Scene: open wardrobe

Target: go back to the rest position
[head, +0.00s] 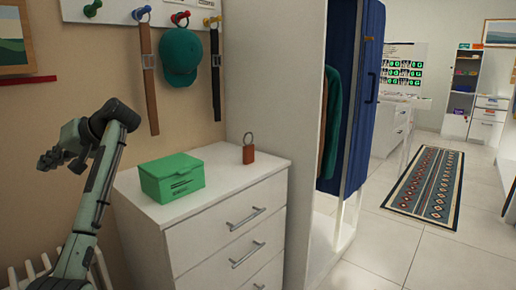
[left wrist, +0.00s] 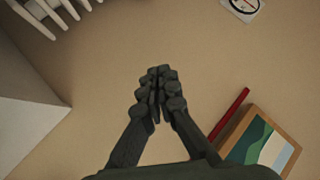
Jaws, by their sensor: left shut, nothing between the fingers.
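My left gripper (head: 52,160) is raised at the left of the head view, in front of the beige wall and to the left of the white drawer chest. It points to the left. In the left wrist view its fingers (left wrist: 158,95) are together, with nothing between them, and the wall lies beyond them. My right gripper is not in view.
A green box (head: 172,178) and a brown tag with a ring (head: 249,152) sit on the white drawer chest (head: 232,174). Belts and a green cap (head: 181,58) hang above. An open wardrobe (head: 309,130) stands to the right. Floor is free beyond it.

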